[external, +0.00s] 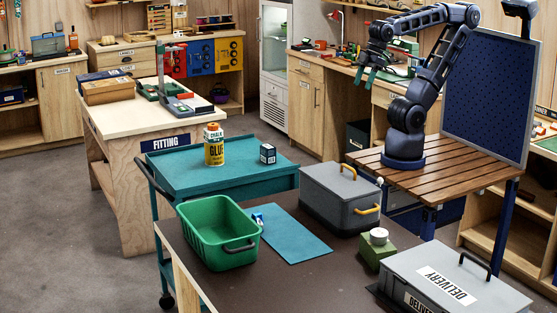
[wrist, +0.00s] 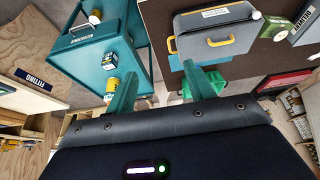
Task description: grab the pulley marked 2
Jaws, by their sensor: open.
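I cannot make out a pulley marked 2 in either view. A small blue and white object (external: 257,219) lies at the left edge of the teal mat (external: 292,238), beside the green bin (external: 218,238); it is too small to identify. The inside of the green bin looks empty where visible.
A grey case (external: 332,190) with yellow handles, a green box (external: 373,251) and a grey delivery case (external: 455,285) crowd the dark table. A blue panel (external: 487,90) stands beside my arm.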

